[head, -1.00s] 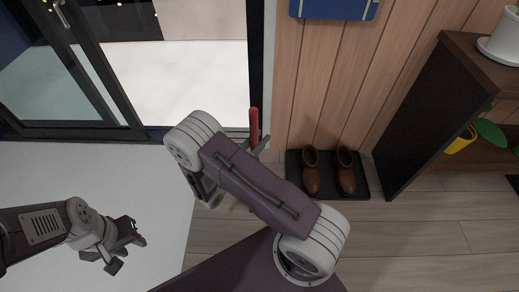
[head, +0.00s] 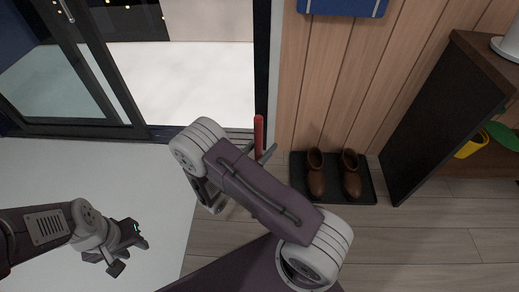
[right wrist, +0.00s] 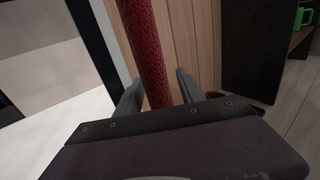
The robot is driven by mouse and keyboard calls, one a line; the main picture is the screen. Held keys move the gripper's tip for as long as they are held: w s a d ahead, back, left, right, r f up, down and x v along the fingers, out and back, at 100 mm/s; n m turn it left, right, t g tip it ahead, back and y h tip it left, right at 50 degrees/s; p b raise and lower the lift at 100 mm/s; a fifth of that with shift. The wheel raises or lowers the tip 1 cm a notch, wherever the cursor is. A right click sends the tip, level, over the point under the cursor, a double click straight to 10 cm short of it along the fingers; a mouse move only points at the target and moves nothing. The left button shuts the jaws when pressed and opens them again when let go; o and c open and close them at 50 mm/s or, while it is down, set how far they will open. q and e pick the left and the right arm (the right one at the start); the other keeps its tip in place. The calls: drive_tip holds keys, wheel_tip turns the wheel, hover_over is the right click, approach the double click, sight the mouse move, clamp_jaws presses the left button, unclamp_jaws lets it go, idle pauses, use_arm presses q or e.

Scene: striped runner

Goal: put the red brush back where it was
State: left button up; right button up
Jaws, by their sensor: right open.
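The red brush (head: 258,134) shows in the head view as an upright red handle by the wall corner and door frame. Its lower part is hidden behind my right arm. My right gripper (head: 264,155) is mostly hidden by its own arm there. In the right wrist view the red handle (right wrist: 148,45) runs down between the two fingers of my right gripper (right wrist: 158,95), which stand apart on either side of it. Whether a finger touches the handle I cannot tell. My left gripper (head: 130,253) is open and empty over the pale floor at the left.
Brown boots (head: 316,178) stand on a black tray (head: 368,188) against the wood-panelled wall. A dark shelf unit (head: 440,120) is at the right, with a yellow and green item (head: 471,146). A glass door (head: 85,70) is at the upper left. The front floor is clear.

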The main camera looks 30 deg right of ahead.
drive_tip(key=p+v, duration=0.4)
drive_tip(key=v, duration=0.7)
drive_tip(key=s+d+m+g+y, duration=0.4)
drive_tip(key=s+m+g+y, duration=0.4)
drive_tip(key=s+m+g, duration=0.4)
drive_tip(key=w+a+r+m+t+y, duration=0.3)
drive_tip(key=m+y, duration=0.5)
drive_tip(key=m, duration=0.3)
drive_tip(key=r+t, duration=0.1)
drive_tip(key=t, duration=0.1)
drive_tip(key=shift+a+r+t+y, duration=0.3)
drive_tip(key=shift+a+r, duration=0.1)
wheel_tip(320, 180, up, 45)
drive_tip(key=p, duration=4.5)
drive_tip(key=shift+r+p, duration=0.25)
drive_tip(key=shift+p, duration=0.15)
